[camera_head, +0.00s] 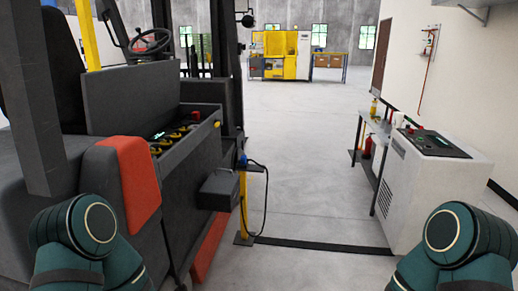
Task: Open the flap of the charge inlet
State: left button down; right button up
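A dark grey box (219,188) juts from the side of the forklift (190,150); it may be the charge inlet with its flap, but I cannot tell which part is the flap or whether it stands open. A blue connector (243,160) sits at the top of a yellow post (243,205) just right of the box, with a black cable (266,200) hanging from it. Only green links of my two arms show at the bottom left and bottom right corners. Neither of my grippers is in view.
An orange panel (137,180) is on the forklift's near side. A white cabinet (410,195) and a side table (374,125) stand along the right wall. Grey floor (320,190) lies clear between forklift and cabinet. A yellow machine (280,55) is far back.

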aim_at(217, 183)
jog(key=i, duration=1.5)
